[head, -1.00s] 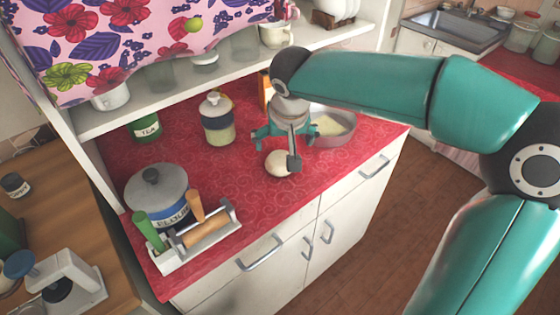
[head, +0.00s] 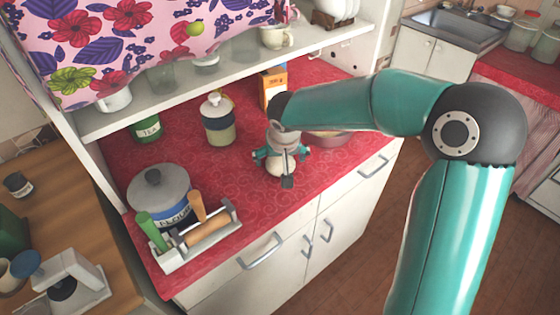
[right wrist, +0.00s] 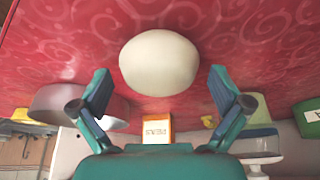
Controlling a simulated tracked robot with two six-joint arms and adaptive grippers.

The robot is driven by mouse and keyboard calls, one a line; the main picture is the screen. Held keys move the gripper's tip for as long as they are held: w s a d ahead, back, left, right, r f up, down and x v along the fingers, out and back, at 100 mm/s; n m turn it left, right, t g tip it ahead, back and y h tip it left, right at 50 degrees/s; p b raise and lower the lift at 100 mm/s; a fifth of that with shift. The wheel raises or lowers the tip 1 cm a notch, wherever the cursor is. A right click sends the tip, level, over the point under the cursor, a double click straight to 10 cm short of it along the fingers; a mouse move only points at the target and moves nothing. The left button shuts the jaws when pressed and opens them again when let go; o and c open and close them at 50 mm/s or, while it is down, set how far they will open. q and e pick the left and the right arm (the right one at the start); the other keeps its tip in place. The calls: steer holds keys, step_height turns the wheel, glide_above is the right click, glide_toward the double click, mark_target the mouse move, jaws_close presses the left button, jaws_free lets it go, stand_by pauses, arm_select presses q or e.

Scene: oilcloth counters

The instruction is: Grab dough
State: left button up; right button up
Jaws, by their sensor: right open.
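The dough (head: 278,169) is a pale, round ball lying on the red patterned counter, partly hidden by my right gripper in the head view. In the right wrist view the dough (right wrist: 159,63) sits ahead of and between the open fingers. My right gripper (head: 283,166) is open, with its fingers around the dough's place in the head view. In the right wrist view, the right gripper (right wrist: 160,88) shows clear gaps between both fingertips and the dough. My left gripper is not in view.
An orange box (head: 272,88) and a glass jar (head: 218,122) stand behind. A bowl (head: 328,141) is largely hidden by my right arm. A canister (head: 158,197) and a tool caddy (head: 200,246) stand at left. A shelf (head: 190,95) overhangs the counter's back.

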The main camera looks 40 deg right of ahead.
steer(key=shift+c, duration=0.3)
steer(key=c, duration=1.1)
steer(key=shift+r, duration=0.15)
